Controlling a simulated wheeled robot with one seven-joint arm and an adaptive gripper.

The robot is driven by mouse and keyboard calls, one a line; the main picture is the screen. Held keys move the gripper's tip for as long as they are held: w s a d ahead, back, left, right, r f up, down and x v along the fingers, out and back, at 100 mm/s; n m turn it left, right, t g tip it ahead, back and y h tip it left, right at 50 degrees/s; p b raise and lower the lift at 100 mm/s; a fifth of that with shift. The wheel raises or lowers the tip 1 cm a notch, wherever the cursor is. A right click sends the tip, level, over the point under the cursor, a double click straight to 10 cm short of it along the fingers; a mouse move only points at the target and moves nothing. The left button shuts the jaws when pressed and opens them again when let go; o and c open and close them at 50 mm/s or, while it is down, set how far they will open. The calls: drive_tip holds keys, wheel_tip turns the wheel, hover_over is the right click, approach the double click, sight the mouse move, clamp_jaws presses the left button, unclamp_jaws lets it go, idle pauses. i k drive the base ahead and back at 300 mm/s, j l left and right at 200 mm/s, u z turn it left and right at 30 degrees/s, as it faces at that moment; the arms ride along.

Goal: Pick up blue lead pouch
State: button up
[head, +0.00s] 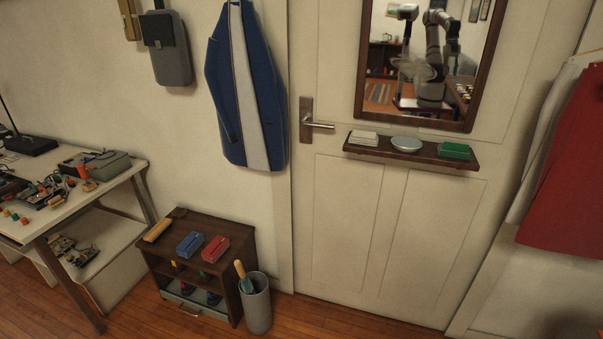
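The blue lead pouch (189,244) lies flat on top of a small dark brown cabinet (240,238) in the head view. It lies between a tan, elongated item (158,230) on its left and a similar red pouch (215,249) on its right. It looks apart from both, and nothing covers it. My gripper does not show directly in the head view. A small reflection of my body and arm shows in the mirror (469,126), too small to tell the fingers.
A grey bin (257,312) with a wooden-handled item stands against the cabinet's right side. A cluttered workbench (140,165) is at the left. A blue coat (222,95) hangs above. A shelf (357,153) is on the door. Wooden floor (150,318) shows in front.

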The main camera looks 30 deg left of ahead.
sight(192, 242)
drive_tip(key=u, duration=1.8)
drive_tip(key=i+j+z, duration=0.2)
drive_tip(key=i, duration=0.45)
drive_tip(key=i+j+z, duration=0.2)
drive_tip(key=i+j, duration=0.3)
drive_tip(key=i+j+z, duration=0.25)
drive_tip(key=i+j, duration=0.25)
drive_tip(key=i, duration=0.2)
